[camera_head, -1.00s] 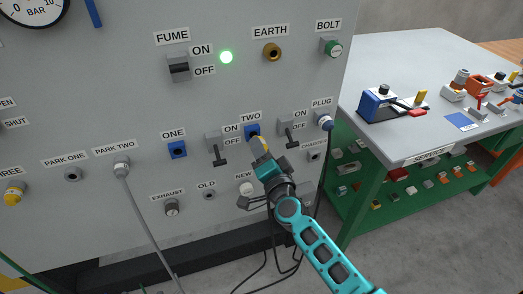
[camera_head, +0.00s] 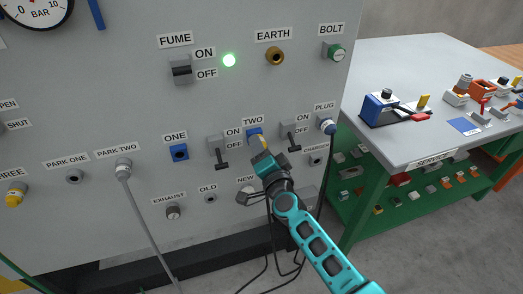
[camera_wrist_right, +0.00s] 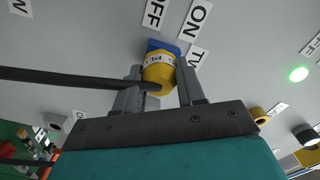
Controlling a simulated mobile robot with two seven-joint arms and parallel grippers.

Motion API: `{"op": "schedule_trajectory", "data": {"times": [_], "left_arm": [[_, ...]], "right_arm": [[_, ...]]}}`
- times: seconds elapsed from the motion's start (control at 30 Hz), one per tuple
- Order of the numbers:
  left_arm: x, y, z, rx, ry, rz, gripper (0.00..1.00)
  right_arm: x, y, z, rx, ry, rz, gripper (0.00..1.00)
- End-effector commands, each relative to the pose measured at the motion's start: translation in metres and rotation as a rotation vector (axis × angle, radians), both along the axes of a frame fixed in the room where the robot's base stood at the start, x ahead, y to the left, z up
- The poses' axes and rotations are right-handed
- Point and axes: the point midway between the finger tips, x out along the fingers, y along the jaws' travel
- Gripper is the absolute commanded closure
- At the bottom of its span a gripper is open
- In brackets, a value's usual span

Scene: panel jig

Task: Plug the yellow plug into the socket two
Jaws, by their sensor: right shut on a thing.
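The yellow plug (camera_wrist_right: 160,75) sits between the fingers of my right gripper (camera_wrist_right: 160,90), which is shut on it. In the head view my right gripper (camera_head: 264,152) is at the blue socket two (camera_head: 254,134), under the TWO label. In the right wrist view the plug's front is against the blue socket (camera_wrist_right: 163,46); how deep it sits is hidden. A dark cable crosses in front of the plug and runs off left. My left gripper is not in view.
Lever switches stand left (camera_head: 220,150) and right (camera_head: 292,135) of socket two. The empty blue socket one (camera_head: 179,153) is further left. A plug with a dark cable (camera_head: 327,126) is at the right. Cables hang below. A bench (camera_head: 430,135) stands right of the panel.

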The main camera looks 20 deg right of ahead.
Motion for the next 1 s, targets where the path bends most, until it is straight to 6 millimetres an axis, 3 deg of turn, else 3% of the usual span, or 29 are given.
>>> {"op": "schedule_trajectory", "data": {"times": [0.2, 0.23, 0.5, 0.83, 1.0], "left_arm": [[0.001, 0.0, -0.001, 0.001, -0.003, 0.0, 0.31], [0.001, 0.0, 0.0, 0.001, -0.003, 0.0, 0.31], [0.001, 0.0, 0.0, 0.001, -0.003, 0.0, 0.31], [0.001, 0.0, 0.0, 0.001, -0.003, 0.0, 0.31], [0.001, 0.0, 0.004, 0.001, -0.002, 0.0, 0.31]], "right_arm": [[0.006, 0.0, 0.0, 0.001, -0.001, 0.0, 0.98], [0.006, 0.0, 0.0, 0.001, -0.001, 0.0, 0.59], [0.005, 0.0, 0.0, 0.0, 0.0, 0.0, 0.33], [0.002, 0.0, 0.0, 0.0, 0.001, 0.0, 0.31], [-0.016, 0.0, 0.0, -0.001, 0.002, 0.0, 0.31]]}}
